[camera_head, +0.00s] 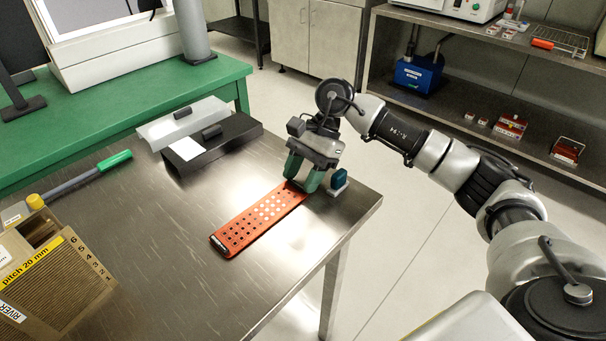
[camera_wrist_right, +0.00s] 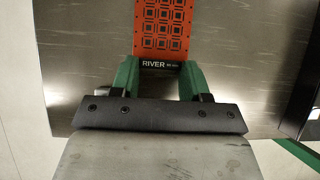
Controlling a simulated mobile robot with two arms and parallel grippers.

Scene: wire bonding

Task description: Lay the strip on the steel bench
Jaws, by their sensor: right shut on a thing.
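The strip (camera_head: 257,221) is a flat orange-red piece with rows of small squares. It lies on or just above the steel bench (camera_head: 150,262); I cannot tell if its whole length touches. My right gripper (camera_head: 305,180) is shut on the strip's far end. In the right wrist view the strip (camera_wrist_right: 163,28) runs away from between the green fingers of the right gripper (camera_wrist_right: 160,78), with the word RIVER at the held end. My left gripper is not in view.
A small blue item (camera_head: 338,180) stands beside the right gripper near the bench edge. A black case with a pale lid (camera_head: 183,122) lies behind. A tan slotted rack (camera_head: 55,285) and a green-handled tool (camera_head: 114,160) are at left. Bare bench lies around the strip.

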